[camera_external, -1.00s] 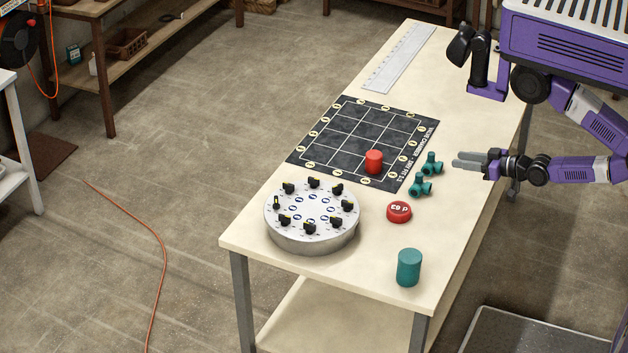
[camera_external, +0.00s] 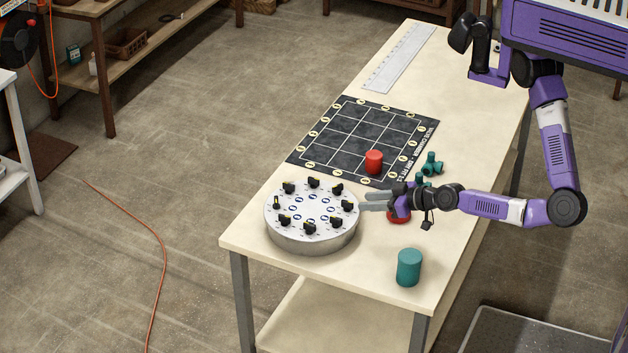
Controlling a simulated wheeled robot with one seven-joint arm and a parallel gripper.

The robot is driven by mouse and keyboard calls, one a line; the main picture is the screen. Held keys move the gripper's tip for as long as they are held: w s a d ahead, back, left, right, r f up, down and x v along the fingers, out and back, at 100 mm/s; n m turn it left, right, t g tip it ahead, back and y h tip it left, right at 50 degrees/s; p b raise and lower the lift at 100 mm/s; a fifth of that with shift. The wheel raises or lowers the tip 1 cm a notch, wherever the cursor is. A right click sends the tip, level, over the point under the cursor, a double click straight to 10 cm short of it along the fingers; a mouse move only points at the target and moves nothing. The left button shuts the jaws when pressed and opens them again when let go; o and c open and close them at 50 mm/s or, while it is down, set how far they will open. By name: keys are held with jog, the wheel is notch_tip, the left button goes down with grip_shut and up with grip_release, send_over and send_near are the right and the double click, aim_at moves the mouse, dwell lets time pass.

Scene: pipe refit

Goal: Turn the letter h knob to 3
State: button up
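A round grey-white dial panel (camera_external: 311,244) stands near the front left of the table. Several black knobs with yellow marks form a ring on its top, with blue round labels inside the ring. The letters are too small to read, so I cannot tell which knob is h. The rightmost knob (camera_external: 347,206) is closest to my gripper. My gripper (camera_external: 361,202) is just right of the panel, fingers pointing left toward that knob. Its fingers look parted with nothing between them. I cannot tell whether a finger touches the knob.
A red disc (camera_external: 398,217) lies partly hidden under my gripper. Teal pipe fittings (camera_external: 431,164) are behind it, and a teal cylinder (camera_external: 409,267) stands in front. A red cylinder (camera_external: 374,161) stands on the black grid mat (camera_external: 345,125). A ruler (camera_external: 400,58) lies at the back.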

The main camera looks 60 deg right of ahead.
aim_at(350, 202)
jog(key=shift+p+x, duration=0.4)
jog(key=shift+x, duration=2.75)
grip_shut()
